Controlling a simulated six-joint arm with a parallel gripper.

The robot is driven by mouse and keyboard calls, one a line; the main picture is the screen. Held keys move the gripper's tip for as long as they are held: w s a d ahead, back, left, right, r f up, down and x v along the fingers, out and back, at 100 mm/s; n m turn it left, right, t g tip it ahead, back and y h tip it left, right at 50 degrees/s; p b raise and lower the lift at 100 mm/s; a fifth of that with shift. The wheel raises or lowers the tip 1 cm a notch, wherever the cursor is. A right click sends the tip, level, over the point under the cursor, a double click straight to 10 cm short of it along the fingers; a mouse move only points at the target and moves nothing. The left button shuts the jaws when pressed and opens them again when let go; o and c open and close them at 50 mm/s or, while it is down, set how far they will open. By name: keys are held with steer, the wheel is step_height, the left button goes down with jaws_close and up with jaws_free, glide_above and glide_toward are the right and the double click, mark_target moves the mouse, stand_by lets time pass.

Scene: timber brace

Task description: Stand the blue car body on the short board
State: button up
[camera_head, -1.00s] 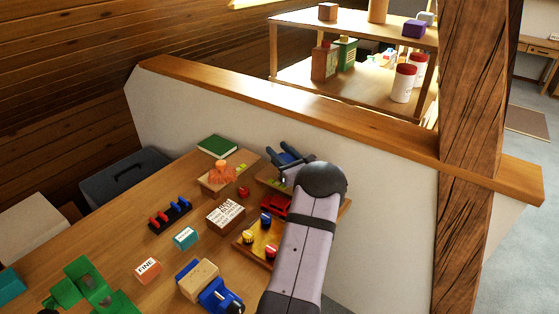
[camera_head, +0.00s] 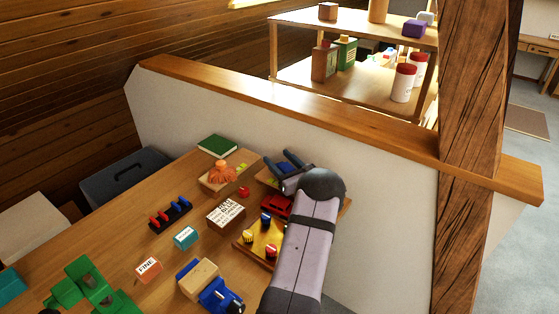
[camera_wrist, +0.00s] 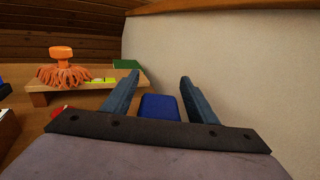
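The blue car body (camera_wrist: 160,107) shows in the wrist view, low between my two fingers, with a gap on each side. In the head view my gripper and arm hide most or all of it. My gripper (camera_head: 281,160) is open over the far right of the table; its fingers also show in the wrist view (camera_wrist: 158,82).
A raised plank (camera_head: 213,188) holds an orange mop-like object (camera_head: 222,174) left of my gripper. A red car (camera_head: 277,206) and a wooden tray (camera_head: 242,238) with yellow and blue pieces are in front. A pale wall (camera_wrist: 235,65) stands close on the right.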

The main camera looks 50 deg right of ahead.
steer(key=b+v, duration=0.1)
steer(key=v, duration=1.1)
stand_by(0.4)
